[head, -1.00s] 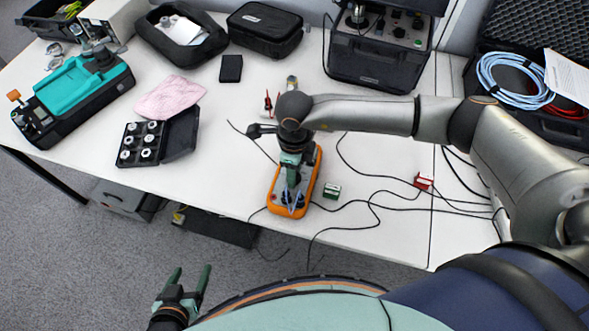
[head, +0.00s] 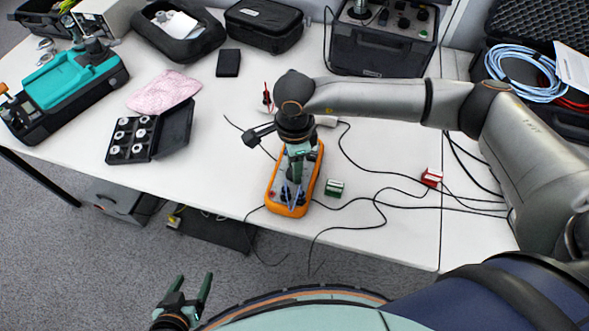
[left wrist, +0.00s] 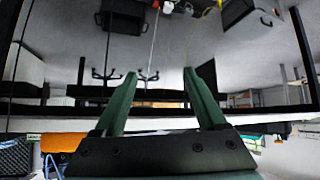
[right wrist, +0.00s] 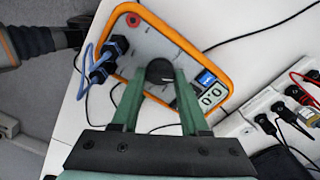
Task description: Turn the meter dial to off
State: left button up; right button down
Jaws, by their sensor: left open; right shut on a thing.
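The meter (head: 272,195) is grey with an orange casing and lies near the front edge of the white table. Its round black dial (right wrist: 159,71) and small display (right wrist: 212,94) show in the right wrist view. My right gripper (head: 294,178) reaches down over the meter and hides part of its face. In the right wrist view its green fingers are shut on the dial, one on each side. Blue-banded plugs (right wrist: 103,62) sit in the meter beside the dial. My left gripper (head: 190,288) is open and empty, off the table's front edge.
A small green block (head: 334,188) and a red block (head: 431,177) lie right of the meter among black cables. A black case with round parts (head: 115,156), a pink cloth (head: 163,92) and a teal device (head: 70,80) are to the left.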

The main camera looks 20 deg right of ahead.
jog(key=shift+n+b, duration=0.6)
jog(key=shift+n, duration=0.2)
jog(key=shift+c, duration=2.1)
grip_release()
jog(key=shift+r, duration=0.15)
notch_tip(320, 180, up, 12)
jog(key=shift+r, duration=0.15)
